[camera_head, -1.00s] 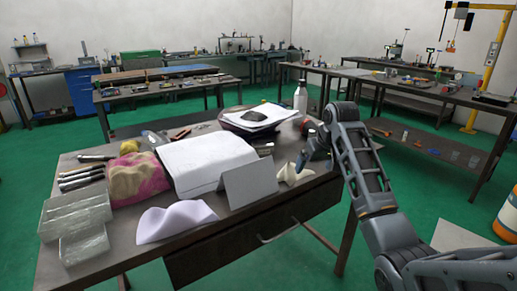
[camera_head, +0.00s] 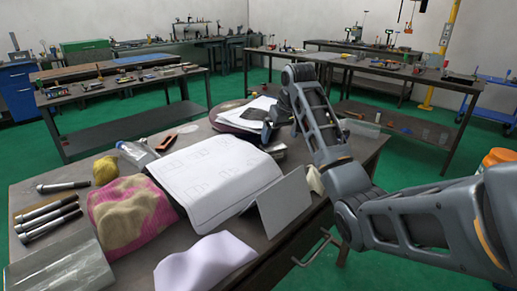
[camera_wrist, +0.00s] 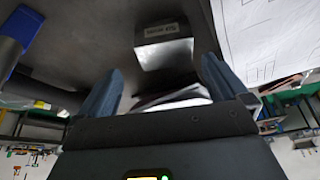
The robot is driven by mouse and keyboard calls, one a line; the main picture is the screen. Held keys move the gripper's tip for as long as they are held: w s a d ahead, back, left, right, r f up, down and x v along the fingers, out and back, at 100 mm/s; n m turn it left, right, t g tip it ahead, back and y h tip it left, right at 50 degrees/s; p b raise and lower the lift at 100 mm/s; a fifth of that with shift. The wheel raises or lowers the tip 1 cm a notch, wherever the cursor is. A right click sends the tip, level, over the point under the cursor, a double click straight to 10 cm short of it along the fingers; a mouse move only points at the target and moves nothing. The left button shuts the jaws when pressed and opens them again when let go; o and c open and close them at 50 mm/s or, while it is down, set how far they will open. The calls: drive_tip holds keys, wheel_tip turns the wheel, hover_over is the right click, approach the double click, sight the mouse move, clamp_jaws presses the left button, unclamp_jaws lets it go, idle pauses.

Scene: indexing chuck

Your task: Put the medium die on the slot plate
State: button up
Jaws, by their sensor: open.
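My gripper (camera_wrist: 157,85) is open in the wrist view, with a blue-grey finger on each side and nothing held. Beyond the fingertips, a dark block (camera_wrist: 165,33) with a small light label and a shiny metal face sits on the dark table. I cannot read the label, nor tell whether this is the medium die, the slot plate or something else. It is apart from the fingers. In the head view my arm hides the fingertips, and I cannot make out a die or slot plate there.
The dark table (camera_head: 105,153) is crowded. It holds printed sheets (camera_head: 215,180), a pink and yellow cloth (camera_head: 135,212), several bolts (camera_head: 48,222), a clear box (camera_head: 65,262), a white curved sheet (camera_head: 203,263) and an upright grey panel (camera_head: 284,204). A blue object (camera_wrist: 22,42) shows in the wrist view.

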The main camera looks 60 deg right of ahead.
sight(273, 146)
drive_tip(key=shift+w+d+f, duration=0.1)
drive_tip(key=shift+w+f, duration=0.3)
drive_tip(key=shift+f, duration=0.1)
drive_tip(key=p+x, duration=0.1)
drive_tip(key=x, duration=0.5)
drive_tip(key=shift+w+f, duration=0.25)
drive_tip(key=shift+w, duration=0.05)
drive_tip(key=c, duration=1.5)
drive_tip(key=shift+r, duration=0.15)
drive_tip(key=shift+c, duration=1.2)
drive_tip(key=shift+r, duration=0.1)
